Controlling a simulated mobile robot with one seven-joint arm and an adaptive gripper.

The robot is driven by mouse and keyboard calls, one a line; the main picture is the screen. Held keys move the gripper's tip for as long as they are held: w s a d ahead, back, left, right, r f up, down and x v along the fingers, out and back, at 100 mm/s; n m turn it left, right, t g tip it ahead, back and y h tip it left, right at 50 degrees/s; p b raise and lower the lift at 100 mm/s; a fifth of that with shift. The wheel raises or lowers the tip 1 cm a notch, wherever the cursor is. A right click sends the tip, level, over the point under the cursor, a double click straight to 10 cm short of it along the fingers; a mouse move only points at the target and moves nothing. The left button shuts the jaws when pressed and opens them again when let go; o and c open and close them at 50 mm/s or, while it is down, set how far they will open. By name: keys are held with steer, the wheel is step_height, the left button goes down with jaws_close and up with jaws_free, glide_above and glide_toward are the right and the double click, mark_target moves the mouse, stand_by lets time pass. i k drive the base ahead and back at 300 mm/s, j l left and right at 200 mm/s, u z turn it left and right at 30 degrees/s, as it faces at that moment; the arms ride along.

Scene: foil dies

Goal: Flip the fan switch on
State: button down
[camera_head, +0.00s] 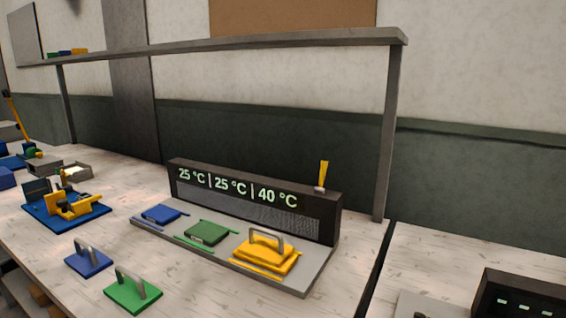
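A black unit (256,203) with a display reading "25 °C | 25 °C | 40 °C" and a grey mesh below stands at the back of a grey plate (284,280). A yellow lever (323,174) sticks up, nearly upright, from a small pale base on the unit's top right end. It looks like the fan switch, but no label shows. The plate bears a blue die (161,214), a green die (206,232) and a yellow die (266,259) with a grey handle. My gripper is not in view.
A blue handled plate (88,262) and a green handled plate (132,293) lie at the table's front. A blue and yellow fixture (66,207) stands left. A shelf (230,45) with a post (385,135) rises behind the unit. A gap separates the right table (450,255).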

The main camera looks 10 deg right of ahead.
mark_target(320, 189)
steer(key=i+j, duration=0.1)
steer(key=j, duration=0.4)
steer(key=i+j, duration=0.1)
steer(key=j, duration=0.45)
steer(key=i+j, duration=0.1)
steer(key=j, duration=0.4)
steer(key=i+j, duration=0.1)
steer(key=j, duration=0.45)
steer(key=i+j, duration=0.1)
steer(key=j, duration=0.4)
steer(key=i+j, duration=0.1)
steer(key=j, duration=0.4)
steer(key=z, duration=2.9)
steer(key=i+j, duration=0.8)
